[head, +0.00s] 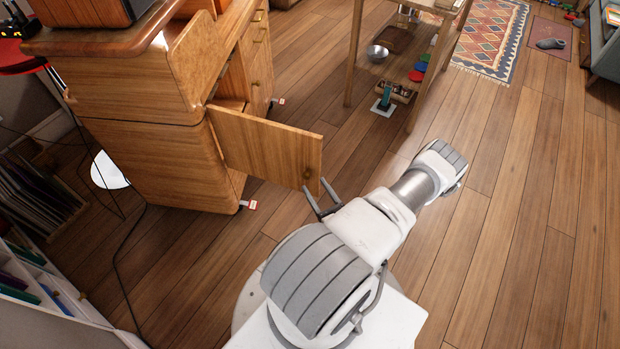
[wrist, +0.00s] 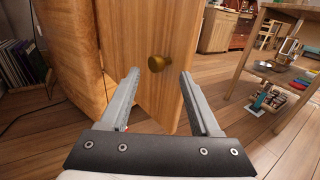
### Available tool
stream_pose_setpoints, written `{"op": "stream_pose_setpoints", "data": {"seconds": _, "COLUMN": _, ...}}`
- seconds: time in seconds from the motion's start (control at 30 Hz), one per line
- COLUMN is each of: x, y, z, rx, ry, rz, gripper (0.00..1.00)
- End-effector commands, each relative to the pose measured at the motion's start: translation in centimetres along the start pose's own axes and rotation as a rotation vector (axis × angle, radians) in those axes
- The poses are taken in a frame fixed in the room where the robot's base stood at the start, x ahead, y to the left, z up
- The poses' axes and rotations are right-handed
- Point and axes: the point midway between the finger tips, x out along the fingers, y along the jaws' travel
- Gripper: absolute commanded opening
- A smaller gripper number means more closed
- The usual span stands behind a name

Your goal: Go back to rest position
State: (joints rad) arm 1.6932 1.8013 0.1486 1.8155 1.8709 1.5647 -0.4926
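My gripper (head: 321,200) is just in front of and below the free edge of an open wooden cabinet door (head: 262,146). In the wrist view my gripper (wrist: 160,100) has its two fingers wide apart with nothing between them. The door's round brass knob (wrist: 156,63) shows beyond the fingertips, apart from them. The door also shows in the wrist view (wrist: 150,28). It stands swung out from the wooden cabinet (head: 150,150).
A wooden table (head: 356,50) stands at the back, with a metal bowl (head: 377,53) and small items beneath it. A patterned rug (head: 490,40) lies far right. A record rack (head: 35,195) is at left. The floor (head: 500,240) at right is clear.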

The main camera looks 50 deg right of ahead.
Motion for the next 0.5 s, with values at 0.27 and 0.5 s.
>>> {"op": "stream_pose_setpoints", "data": {"seconds": 0.27, "x": -1.15, "y": -0.14, "z": -0.02, "rx": -0.002, "ry": -0.001, "rz": -0.003, "gripper": 0.64}}
{"op": "stream_pose_setpoints", "data": {"seconds": 0.5, "x": -1.14, "y": -0.2, "z": -0.03, "rx": -0.003, "ry": 0.0, "rz": -0.005, "gripper": 0.64}}
